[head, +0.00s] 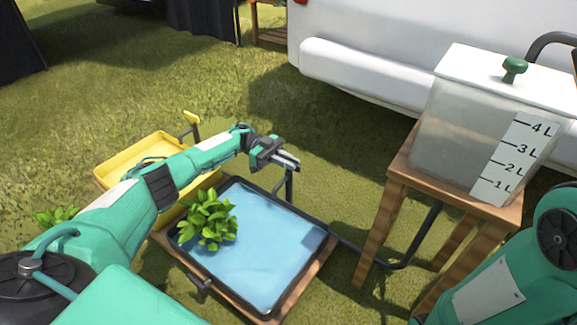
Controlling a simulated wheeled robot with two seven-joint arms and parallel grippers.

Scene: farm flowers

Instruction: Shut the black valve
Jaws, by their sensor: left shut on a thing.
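My left arm reaches in from the left, and its left gripper (287,162) is at the far edge of the blue-filled tray. It is shut on the top of the black valve (289,184), which stands on a dark pipe there. The gripper hides most of the valve's handle, so its exact angle cannot be told. Part of my right arm shows at the lower right; its gripper is out of view.
The blue-filled tray (265,255) holds a leafy green plant (208,220). A yellow tray (135,160) with a yellow valve (191,118) is behind my left arm. A tank (465,130) marked in litres stands on a wooden stool (400,180), and a dark hose (412,250) runs below.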

